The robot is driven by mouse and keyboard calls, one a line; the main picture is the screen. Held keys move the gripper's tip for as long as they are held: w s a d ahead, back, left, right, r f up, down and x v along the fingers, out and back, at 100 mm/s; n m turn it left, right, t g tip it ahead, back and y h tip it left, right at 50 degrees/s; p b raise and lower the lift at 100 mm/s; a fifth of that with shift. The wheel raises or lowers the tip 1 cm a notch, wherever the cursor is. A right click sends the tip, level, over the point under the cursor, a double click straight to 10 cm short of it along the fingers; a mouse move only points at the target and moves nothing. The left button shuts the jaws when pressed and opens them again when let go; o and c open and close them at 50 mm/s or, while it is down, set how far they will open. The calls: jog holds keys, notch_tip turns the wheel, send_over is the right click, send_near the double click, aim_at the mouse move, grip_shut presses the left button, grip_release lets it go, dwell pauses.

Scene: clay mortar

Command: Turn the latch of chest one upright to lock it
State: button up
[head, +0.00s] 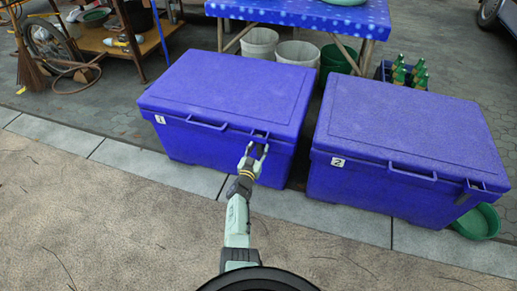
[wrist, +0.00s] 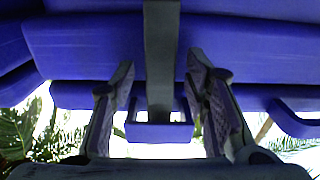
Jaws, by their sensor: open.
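Chest one (head: 215,105) is a blue box with its lid closed and a white "1" label on its front left. Its latch lies at the front right, mostly hidden by my gripper in the head view. In the wrist view the latch (wrist: 161,60) appears as a dark grey bar running down the middle to a blue bracket (wrist: 160,132) on the chest. My gripper (head: 258,149) is at the chest's front, just below the lid edge. Its fingers (wrist: 160,85) are open, one on each side of the bar, with visible gaps. No firm contact shows.
Chest two (head: 400,135), also blue and closed, stands close on the right. A green basin (head: 477,222) lies beside it. Behind are a blue table (head: 300,14), white buckets (head: 259,44) and green bottles (head: 418,75). The paving in front is clear.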

jog(key=shift+s+a, duration=0.25)
jog(key=shift+s, duration=0.25)
jog(key=v, duration=1.1)
jog(key=shift+d, duration=0.1)
jog(key=shift+r, duration=0.1)
